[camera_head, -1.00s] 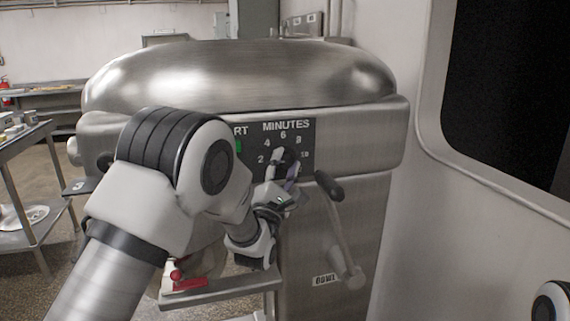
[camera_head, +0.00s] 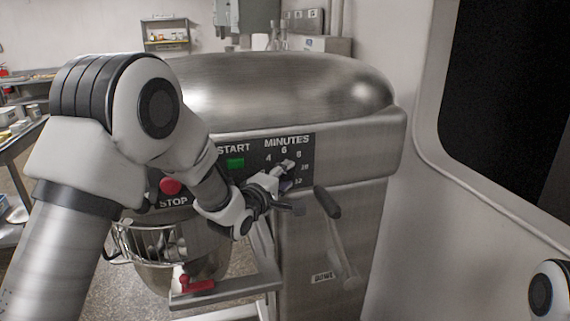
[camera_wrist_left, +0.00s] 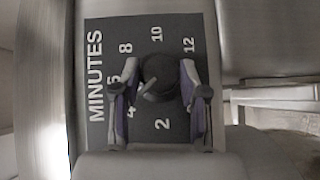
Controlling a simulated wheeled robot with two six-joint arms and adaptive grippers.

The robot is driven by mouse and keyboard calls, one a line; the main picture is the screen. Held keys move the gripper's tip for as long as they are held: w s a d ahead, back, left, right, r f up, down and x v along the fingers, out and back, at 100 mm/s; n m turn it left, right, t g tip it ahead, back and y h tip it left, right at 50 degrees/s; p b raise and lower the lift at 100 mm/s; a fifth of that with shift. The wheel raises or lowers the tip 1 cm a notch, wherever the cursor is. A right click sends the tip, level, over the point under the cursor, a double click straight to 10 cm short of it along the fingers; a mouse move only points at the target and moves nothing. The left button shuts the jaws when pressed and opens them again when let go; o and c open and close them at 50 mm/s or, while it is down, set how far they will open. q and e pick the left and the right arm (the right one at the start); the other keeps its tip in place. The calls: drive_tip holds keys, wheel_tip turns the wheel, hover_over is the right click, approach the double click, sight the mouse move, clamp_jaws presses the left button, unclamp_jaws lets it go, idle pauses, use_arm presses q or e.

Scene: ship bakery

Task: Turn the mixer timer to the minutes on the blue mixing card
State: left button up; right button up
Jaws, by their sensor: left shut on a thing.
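The mixer timer is a round black knob (camera_wrist_left: 159,76) on a dark panel (camera_wrist_left: 98,128) marked MINUTES, with numbers from 2 to 12. In the left wrist view its pale pointer line points roughly toward the 4. My left gripper (camera_wrist_left: 158,92) has one finger on each side of the knob and is shut on it. In the head view the left gripper (camera_head: 284,177) is at the dial and hides most of the knob. I cannot make out a blue mixing card in either view. My right gripper is not in view.
The green START button (camera_head: 236,163) and red STOP button (camera_head: 171,186) are left of the dial. A black-knobbed lever (camera_head: 328,202) stands close to the right of my gripper. A wire guard and bowl (camera_head: 160,250) sit below. A wall with a dark window is at right.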

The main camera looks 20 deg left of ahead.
use_arm(q)
drive_tip(key=shift+w+d+r+m+g+y+p, duration=0.1)
drive_tip(key=shift+r+m+g+y+p, duration=0.25)
drive_tip(key=shift+m+g+p, duration=0.65)
drive_tip(key=shift+w+a+r+m+g+y+p, duration=0.1)
drive_tip(key=shift+m+g+y+p, duration=0.45)
drive_tip(key=shift+p, duration=0.9)
drive_tip(key=shift+w+d+r+m+g+y+p, duration=0.1)
drive_tip(key=shift+r+m+g+y+p, duration=0.15)
drive_tip(key=shift+m+g+y+p, duration=0.65)
drive_tip(key=shift+n+h+p, duration=0.25)
drive_tip(key=shift+h+p, duration=0.05)
drive_tip(key=shift+p, duration=0.1)
drive_tip(key=o, duration=1.1)
drive_tip(key=shift+o, duration=0.2)
drive_tip(key=shift+f, duration=0.4)
drive_tip(key=v, duration=1.2)
